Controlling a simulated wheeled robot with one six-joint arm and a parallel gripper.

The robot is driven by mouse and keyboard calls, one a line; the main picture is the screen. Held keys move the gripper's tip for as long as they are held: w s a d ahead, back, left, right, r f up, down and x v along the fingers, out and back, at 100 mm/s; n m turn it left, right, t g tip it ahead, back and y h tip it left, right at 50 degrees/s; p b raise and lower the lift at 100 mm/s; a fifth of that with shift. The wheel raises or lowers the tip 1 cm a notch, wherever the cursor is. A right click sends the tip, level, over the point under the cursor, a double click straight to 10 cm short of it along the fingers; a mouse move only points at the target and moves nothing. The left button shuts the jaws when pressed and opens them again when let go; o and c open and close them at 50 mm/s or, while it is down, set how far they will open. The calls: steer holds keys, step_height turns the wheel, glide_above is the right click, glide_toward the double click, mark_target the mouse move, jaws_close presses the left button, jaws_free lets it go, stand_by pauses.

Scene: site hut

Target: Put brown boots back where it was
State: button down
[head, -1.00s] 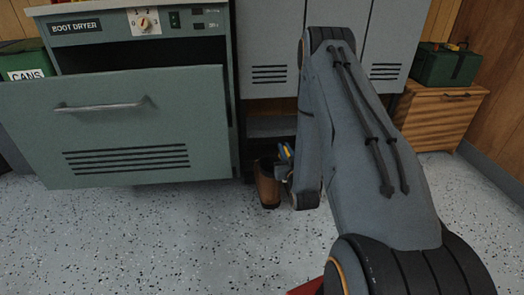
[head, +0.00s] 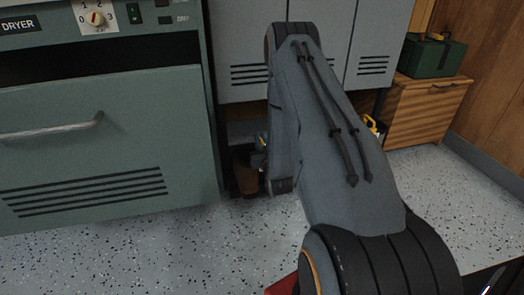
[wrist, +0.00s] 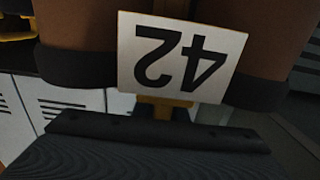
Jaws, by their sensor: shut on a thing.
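The brown boots (head: 247,178) show in the head view low in front of the grey lockers, partly hidden behind my arm. In the wrist view the brown boots (wrist: 75,30) fill the upper part, with dark soles and a white tag marked 42 (wrist: 182,57) between them. My gripper (head: 262,150) is shut on the boots; its fingertips are mostly hidden by my arm in the head view. In the wrist view a yellow-brown piece shows just below the tag.
The boot dryer (head: 100,140) stands at left with its handled front tilted out and a dark opening above. Grey lockers (head: 250,50) stand behind my arm, with a dark low space under them. A wooden cabinet (head: 425,110) with a green box (head: 432,57) is at right. Speckled floor (head: 150,250) is clear in front.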

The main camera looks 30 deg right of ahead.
steer(key=w+d+f+b, duration=0.3)
steer(key=w+b, duration=0.5)
steer(key=w, duration=0.3)
steer(key=shift+w+d, duration=0.2)
steer(key=shift+w, duration=0.2)
steer(key=shift+f, duration=0.1)
steer(key=c, duration=2.2)
jaws_free()
steer(key=shift+f, duration=0.25)
steer(key=o, duration=0.4)
steer(key=shift+r, duration=0.1)
